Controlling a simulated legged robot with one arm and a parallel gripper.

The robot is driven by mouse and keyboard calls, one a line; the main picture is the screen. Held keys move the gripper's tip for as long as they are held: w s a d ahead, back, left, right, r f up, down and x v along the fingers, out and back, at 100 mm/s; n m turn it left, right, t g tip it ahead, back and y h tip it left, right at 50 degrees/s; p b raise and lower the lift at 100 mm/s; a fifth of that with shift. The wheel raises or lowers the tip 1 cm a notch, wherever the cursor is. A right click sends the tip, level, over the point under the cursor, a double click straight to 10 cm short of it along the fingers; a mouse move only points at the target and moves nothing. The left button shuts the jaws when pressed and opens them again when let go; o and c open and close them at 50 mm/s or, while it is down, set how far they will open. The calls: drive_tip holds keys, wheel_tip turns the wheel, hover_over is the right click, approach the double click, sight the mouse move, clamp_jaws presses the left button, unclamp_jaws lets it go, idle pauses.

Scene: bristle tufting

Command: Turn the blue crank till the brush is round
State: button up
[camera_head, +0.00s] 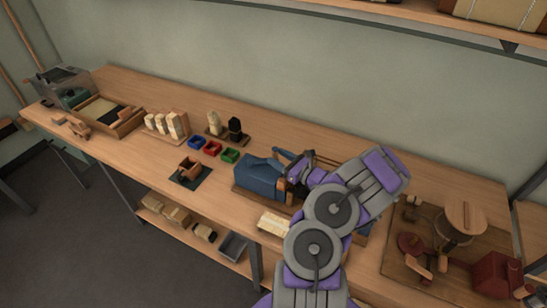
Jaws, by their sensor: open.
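A blue machine (262,175) stands on a wooden base near the middle of the bench. A blue bar (290,154) that looks like the crank sticks up at its right rear. My gripper (293,172) is at the machine's right side, close below the bar. It is open; the fingertips are small and dark here, and I cannot tell whether they touch the bar. My purple and grey arm hides the machine's right part. I cannot make out the brush.
Red, blue and green trays (212,148) and blocks of pale bristle (166,125) lie to the left. A small wooden piece sits on a dark mat (204,180). A red machine (497,275) and a round wooden-topped stand (466,217) are on a board at right.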

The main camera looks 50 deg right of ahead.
sight(277, 155)
drive_tip(key=w, duration=0.1)
drive_tip(key=w+d, duration=0.1)
drive_tip(key=w, duration=0.1)
drive_tip(key=shift+d+f, duration=0.3)
drive_tip(key=shift+f, duration=0.1)
drive_tip(key=shift+a+r, duration=0.3)
drive_tip(key=shift+a, duration=0.35)
drive_tip(key=shift+d+f, duration=0.15)
drive_tip(key=shift+d, duration=0.2)
drive_tip(key=c, duration=0.9)
drive_tip(key=shift+a, duration=0.2)
clamp_jaws()
